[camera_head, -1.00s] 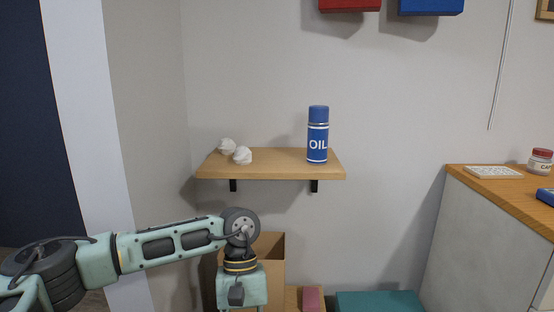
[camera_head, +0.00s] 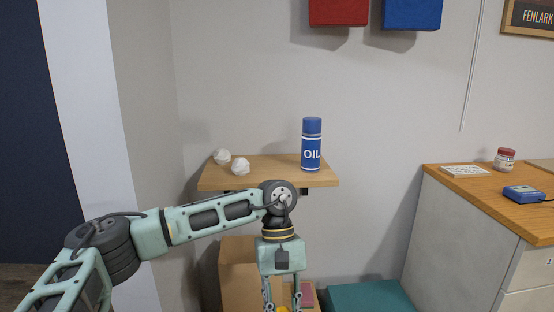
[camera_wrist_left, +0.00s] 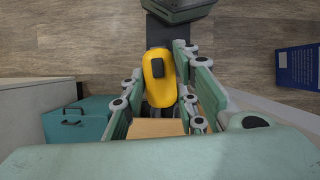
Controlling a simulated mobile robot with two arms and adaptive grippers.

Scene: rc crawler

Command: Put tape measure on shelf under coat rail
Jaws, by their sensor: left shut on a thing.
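My left gripper (camera_head: 283,300) hangs down below the shelf's front edge in the head view, its fingertips at the bottom of the picture. It is shut on a yellow tape measure (camera_wrist_left: 153,92) with a dark patch, seen between the fingers (camera_wrist_left: 160,75) in the left wrist view. No coat rail is seen. My right gripper is not in view.
A blue oil can (camera_head: 312,145) stands right of the shelf's middle; white crumpled lumps (camera_head: 240,166) lie left. The shelf between them is clear. Below are a cardboard box (camera_head: 238,270) and a teal case (camera_head: 370,298). A wooden-topped cabinet (camera_head: 480,195) stands right.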

